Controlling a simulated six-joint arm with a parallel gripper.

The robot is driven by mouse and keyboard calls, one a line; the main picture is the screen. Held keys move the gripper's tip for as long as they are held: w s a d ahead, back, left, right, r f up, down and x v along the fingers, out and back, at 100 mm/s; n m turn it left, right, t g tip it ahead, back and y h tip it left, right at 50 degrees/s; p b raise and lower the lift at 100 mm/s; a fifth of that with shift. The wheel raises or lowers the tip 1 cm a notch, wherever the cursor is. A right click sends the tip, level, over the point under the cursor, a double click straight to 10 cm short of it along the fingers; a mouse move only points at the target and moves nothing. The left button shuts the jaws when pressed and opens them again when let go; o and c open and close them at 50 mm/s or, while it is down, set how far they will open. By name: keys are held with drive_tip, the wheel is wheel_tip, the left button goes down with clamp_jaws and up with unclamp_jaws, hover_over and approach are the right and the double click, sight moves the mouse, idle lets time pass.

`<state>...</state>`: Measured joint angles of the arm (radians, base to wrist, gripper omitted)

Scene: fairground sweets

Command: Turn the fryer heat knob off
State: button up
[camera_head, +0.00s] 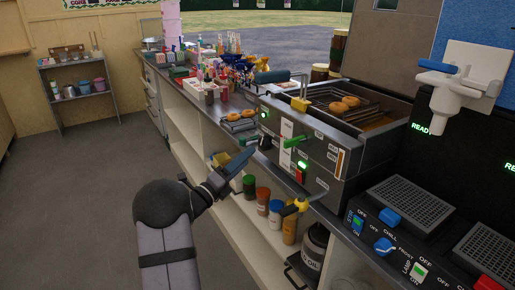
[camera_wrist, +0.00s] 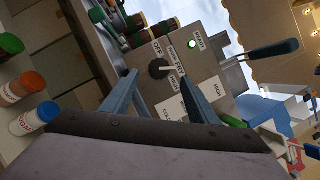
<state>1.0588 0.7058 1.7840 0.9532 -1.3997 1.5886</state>
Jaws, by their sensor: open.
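The fryer (camera_head: 322,160) is a steel box on the counter with doughnuts on top. In the wrist view, a round black knob (camera_wrist: 157,69) sits on its front panel with small labels around it. A pale pointer mark extends from the knob, but I cannot tell clearly which label it meets. A green light (camera_wrist: 192,43) is lit beside it. My gripper (camera_wrist: 158,76) is open, with its blue fingers on either side of the knob in the picture; I cannot tell if they touch it. In the head view my gripper (camera_head: 252,165) is before the fryer's left part.
A green lever (camera_head: 293,141) and a lit red switch (camera_head: 299,172) are on the fryer front. Bottles (camera_head: 262,200) stand on the shelf below. Control boxes with blue knobs (camera_head: 384,246) are at right. The floor at left is clear.

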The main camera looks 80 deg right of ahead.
sight(261, 144)
drive_tip(key=shift+p+x, duration=0.65)
drive_tip(key=shift+x, duration=3)
drive_tip(key=c, duration=1)
